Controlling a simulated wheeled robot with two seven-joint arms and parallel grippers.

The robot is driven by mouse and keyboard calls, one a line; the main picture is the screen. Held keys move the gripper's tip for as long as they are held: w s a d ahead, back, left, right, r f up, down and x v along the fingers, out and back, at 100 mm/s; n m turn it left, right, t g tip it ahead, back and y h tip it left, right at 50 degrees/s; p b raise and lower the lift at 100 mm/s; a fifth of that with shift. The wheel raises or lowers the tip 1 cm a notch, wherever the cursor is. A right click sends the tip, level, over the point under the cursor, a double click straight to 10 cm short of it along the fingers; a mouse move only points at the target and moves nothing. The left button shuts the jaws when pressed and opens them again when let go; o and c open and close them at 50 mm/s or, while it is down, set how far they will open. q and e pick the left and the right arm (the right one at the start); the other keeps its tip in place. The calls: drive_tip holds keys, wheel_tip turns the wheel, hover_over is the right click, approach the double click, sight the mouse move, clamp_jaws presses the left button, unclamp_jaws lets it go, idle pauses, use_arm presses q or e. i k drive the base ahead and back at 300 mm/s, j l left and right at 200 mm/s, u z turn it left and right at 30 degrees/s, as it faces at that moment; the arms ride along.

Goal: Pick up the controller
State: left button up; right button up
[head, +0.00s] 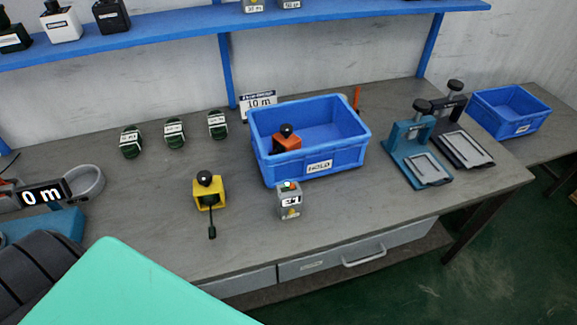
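A small grey box (289,202) with coloured buttons on top and a white label stands upright near the table's front edge. It looks like the controller, though I cannot read its label. A yellow device (208,194) with a black round knob and a dark stem toward the front stands to its left. An orange device (287,141) with a black knob sits inside the blue bin (319,167) behind the grey box. Neither of my grippers shows in the head view.
Several dark green round items (174,134) stand toward the back left. Two presses, one blue (408,152) and one dark (462,135), stand right of the bin. Another blue bin (510,112) is at far right. Bare grey table (250,215) lies between the yellow device and grey box.

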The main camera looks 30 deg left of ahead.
sight(287, 200)
drive_tip(key=u, duration=0.8)
drive_tip(key=i+l+u, duration=0.1)
drive_tip(key=i, duration=0.2)
drive_tip(key=l, duration=0.05)
